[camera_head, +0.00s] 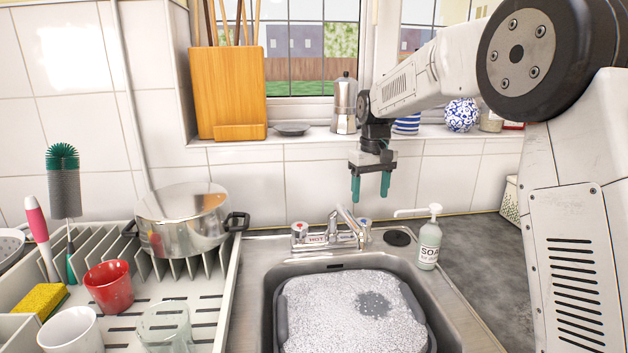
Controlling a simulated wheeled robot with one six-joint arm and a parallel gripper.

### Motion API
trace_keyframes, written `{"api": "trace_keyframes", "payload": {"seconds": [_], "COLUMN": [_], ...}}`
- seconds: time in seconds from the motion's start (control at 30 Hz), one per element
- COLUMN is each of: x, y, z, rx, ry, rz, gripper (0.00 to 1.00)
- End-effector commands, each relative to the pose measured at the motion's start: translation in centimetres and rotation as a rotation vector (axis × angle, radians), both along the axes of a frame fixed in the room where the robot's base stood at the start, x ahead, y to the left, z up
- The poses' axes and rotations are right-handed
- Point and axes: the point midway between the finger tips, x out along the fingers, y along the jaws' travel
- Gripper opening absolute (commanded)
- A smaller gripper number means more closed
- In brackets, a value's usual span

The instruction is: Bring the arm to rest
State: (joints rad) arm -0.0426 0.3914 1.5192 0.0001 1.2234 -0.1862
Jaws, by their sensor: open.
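My gripper (370,187) hangs at the end of my arm, above and behind the sink, with its two teal fingers pointing down. The fingers are apart with nothing between them. It is in the air over the tap area, in front of the tiled wall and below the window sill. My arm reaches in from the right side of the view and bends down at the wrist.
The sink (448,334) holds a foam-covered basin (281,318). The tap (345,232) and a soap bottle (429,243) stand behind it. A drying rack (208,316) at left holds a pot (183,226), a red cup (109,287), a white cup (70,331) and a glass (165,327). A moka pot (344,104) stands on the sill.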

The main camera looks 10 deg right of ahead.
Motion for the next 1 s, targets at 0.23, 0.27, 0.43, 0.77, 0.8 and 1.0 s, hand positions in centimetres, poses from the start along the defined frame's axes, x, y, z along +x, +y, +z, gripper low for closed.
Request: {"api": "trace_keyframes", "payload": {"seconds": [0.23, 0.27, 0.43, 0.77, 0.8, 1.0], "x": [-10.0, -11.3, -18.7, -32.9, -34.5, -40.8], "y": [-1.0, -1.1, -1.7, -2.4, -2.5, -2.7], "z": [5.4, 5.8, 7.2, 6.0, 5.5, 2.7], "rx": [0.001, 0.001, 0.003, 0.006, 0.007, 0.009], "ry": [-0.030, -0.033, -0.049, -0.082, -0.086, -0.102], "rz": [-0.052, -0.058, -0.095, -0.167, -0.175, -0.212], "gripper": [0.65, 0.65, 0.65, 0.65, 0.65, 0.65]}}
